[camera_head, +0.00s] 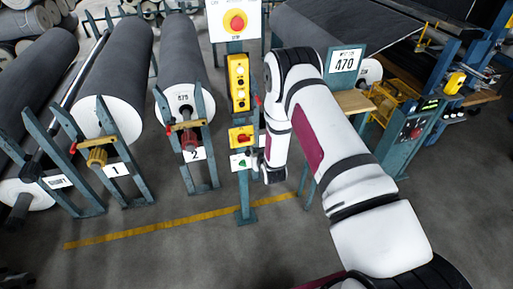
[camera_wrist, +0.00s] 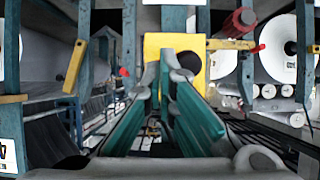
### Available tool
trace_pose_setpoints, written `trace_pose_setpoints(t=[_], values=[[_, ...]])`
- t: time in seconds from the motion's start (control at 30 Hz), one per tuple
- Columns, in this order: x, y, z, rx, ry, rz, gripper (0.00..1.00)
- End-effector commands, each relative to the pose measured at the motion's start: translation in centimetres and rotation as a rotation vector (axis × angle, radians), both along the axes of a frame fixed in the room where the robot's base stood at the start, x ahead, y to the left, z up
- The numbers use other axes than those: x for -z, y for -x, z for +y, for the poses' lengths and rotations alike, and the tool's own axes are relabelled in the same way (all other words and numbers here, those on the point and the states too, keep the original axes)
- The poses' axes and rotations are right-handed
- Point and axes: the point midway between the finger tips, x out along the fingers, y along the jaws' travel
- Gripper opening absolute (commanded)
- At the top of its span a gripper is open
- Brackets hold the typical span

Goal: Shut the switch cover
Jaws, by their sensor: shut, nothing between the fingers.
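A blue post carries a tall yellow control box (camera_head: 238,82). Below it is a smaller yellow box (camera_head: 241,137) with a red part on its front, and under that a white plate (camera_head: 240,161) with a green mark. I cannot make out which part is the switch cover, or whether it is open. In the wrist view a yellow box (camera_wrist: 155,45) with a dark round spot lies straight beyond my gripper (camera_wrist: 172,75). My gripper is shut and empty, and its fingers hide part of that box. I cannot tell whether they touch it.
A white panel with a red stop button (camera_head: 236,23) tops the post. Grey rolls on blue stands (camera_head: 113,65) are to the left. A stand with sign 470 (camera_head: 344,62) is close on the right of my arm. The floor in front (camera_head: 150,265) is clear.

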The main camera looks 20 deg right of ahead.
Motion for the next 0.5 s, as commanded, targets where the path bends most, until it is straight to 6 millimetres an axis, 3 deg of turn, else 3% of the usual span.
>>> trace_pose_setpoints(t=[0.2,0.5], values=[[3.2,-0.8,0.0,0.0,0.0,-0.202,0.0],[5.7,-2.9,0.0,0.0,0.0,-0.419,0.0]])
